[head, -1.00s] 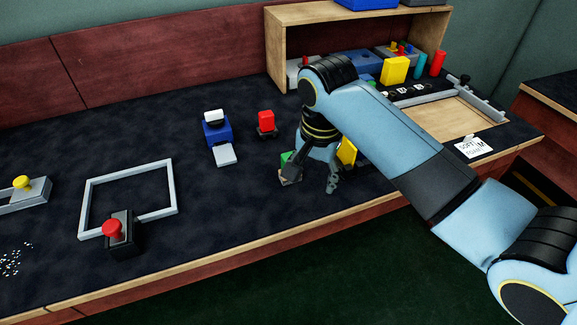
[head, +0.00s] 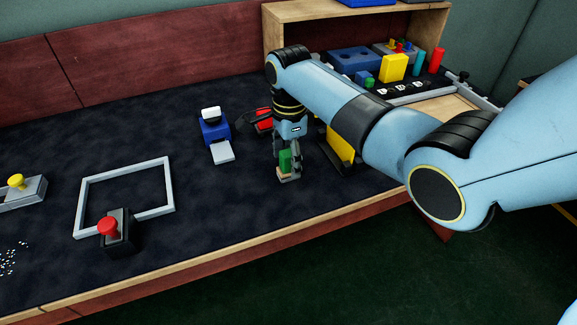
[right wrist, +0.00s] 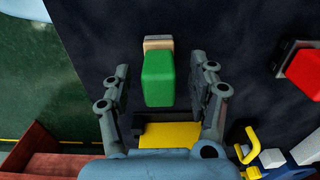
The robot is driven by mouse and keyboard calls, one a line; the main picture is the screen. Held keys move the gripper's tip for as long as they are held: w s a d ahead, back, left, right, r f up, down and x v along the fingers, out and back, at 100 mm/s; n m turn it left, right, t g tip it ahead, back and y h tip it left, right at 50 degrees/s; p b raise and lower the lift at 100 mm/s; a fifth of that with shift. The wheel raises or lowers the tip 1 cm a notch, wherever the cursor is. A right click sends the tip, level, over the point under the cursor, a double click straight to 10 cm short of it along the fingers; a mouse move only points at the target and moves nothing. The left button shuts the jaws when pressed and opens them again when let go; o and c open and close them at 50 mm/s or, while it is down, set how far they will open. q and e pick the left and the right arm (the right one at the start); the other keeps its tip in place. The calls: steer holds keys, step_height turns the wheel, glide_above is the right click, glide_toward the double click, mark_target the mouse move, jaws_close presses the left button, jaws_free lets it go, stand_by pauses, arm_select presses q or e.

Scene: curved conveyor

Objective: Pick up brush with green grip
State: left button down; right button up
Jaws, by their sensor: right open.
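The brush with the green grip (head: 285,160) stands on the dark table top, with a pale base under its green block. In the right wrist view the green grip (right wrist: 158,80) lies between the two fingers, with the pale base (right wrist: 158,42) at its far end. My right gripper (head: 288,166) points down at the brush and partly hides it. In the right wrist view my right gripper (right wrist: 163,85) is open, with a gap on both sides of the green grip. My left gripper is not in view.
A red-topped piece (head: 264,119) is behind my right gripper. A yellow block (head: 340,143) stands close to its right. A blue device with a white top (head: 214,127) is to the left. A grey frame (head: 122,166) and a red button box (head: 118,234) lie farther left.

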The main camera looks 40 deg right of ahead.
mark_target(289, 167)
steer(key=shift+f, duration=1.6)
jaws_close()
